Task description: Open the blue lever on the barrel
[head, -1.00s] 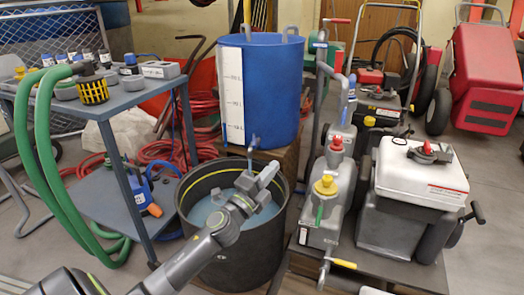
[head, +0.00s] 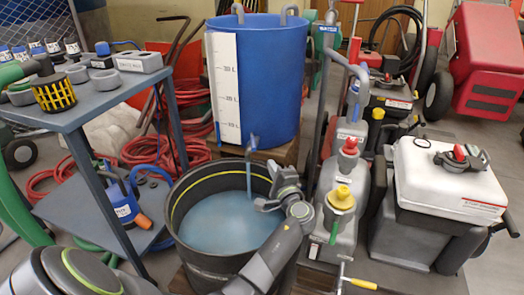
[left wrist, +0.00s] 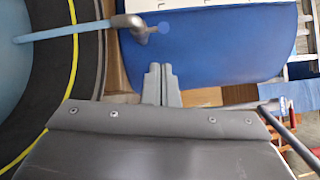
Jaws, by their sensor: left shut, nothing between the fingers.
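The blue barrel (head: 270,85) stands behind the black tub and carries a white litre scale. Its grey tap (head: 252,147) is low on its front, with a small blue lever (head: 255,137) that looks upright. A pale blue stream (head: 248,178) runs from the tap down into the tub. My right gripper is out of view.
The black tub (head: 190,205) holds pale blue liquid. A grey shelf cart (head: 100,92) stands left, with a blue pump (head: 125,210) on its lower shelf. Grey canisters (head: 338,215) with coloured caps and a white-topped machine (head: 440,175) crowd the right.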

